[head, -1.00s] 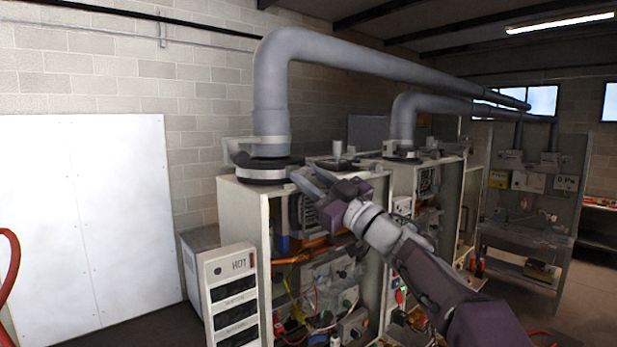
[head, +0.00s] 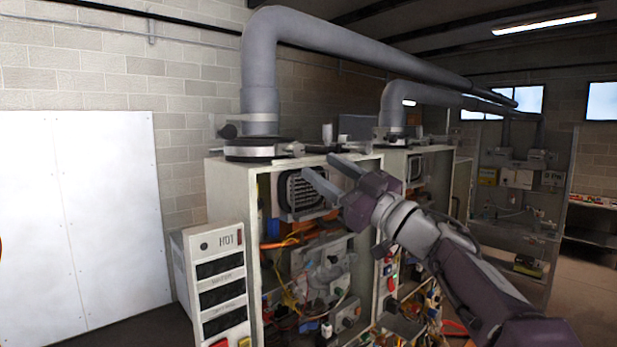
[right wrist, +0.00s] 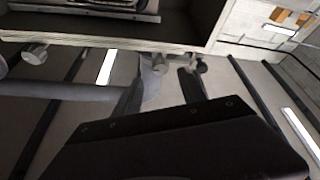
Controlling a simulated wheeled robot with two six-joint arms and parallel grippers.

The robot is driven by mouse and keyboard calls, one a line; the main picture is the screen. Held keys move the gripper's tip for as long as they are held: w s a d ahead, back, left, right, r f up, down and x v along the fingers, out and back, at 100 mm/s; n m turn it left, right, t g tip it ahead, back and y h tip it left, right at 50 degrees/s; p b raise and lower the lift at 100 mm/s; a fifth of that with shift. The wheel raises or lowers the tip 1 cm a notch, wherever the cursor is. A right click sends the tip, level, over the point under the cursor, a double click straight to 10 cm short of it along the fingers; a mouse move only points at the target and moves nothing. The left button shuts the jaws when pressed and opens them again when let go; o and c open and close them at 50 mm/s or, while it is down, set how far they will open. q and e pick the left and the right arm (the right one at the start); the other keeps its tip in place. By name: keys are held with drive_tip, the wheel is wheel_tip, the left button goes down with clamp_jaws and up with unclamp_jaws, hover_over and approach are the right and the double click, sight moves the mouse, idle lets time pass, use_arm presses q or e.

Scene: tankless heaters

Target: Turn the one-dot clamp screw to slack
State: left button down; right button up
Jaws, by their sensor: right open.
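My right gripper (head: 318,165) is open and empty, in front of the top front edge of the near heater cabinet (head: 232,190). A dark clamp ring (head: 255,153) with a pale bracket sits around the foot of the grey flue pipe (head: 259,85), left of my fingertips. A dark round knob (head: 228,131) shows on the clamp's left side, and a small upright grey piece (head: 327,133) stands behind my fingers. In the right wrist view, small round knobs (right wrist: 35,53) show beyond the open fingers. No dot marks are readable, so I cannot tell which is the one-dot screw. My left gripper is out of view.
A second cabinet with its own flue pipe (head: 395,105) stands behind at right. The near cabinet's open front shows wires and a grilled unit (head: 303,190). A white box marked HOT (head: 215,285) stands at its left. A white panel (head: 85,210) leans at the far left.

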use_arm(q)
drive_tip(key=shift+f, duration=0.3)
use_arm(e)
drive_tip(key=shift+s+d+f, duration=0.15)
drive_tip(key=shift+s+d, duration=0.15)
drive_tip(key=shift+s, duration=0.05)
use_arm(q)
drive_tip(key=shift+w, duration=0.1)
use_arm(e)
drive_tip(key=shift+w, duration=0.1)
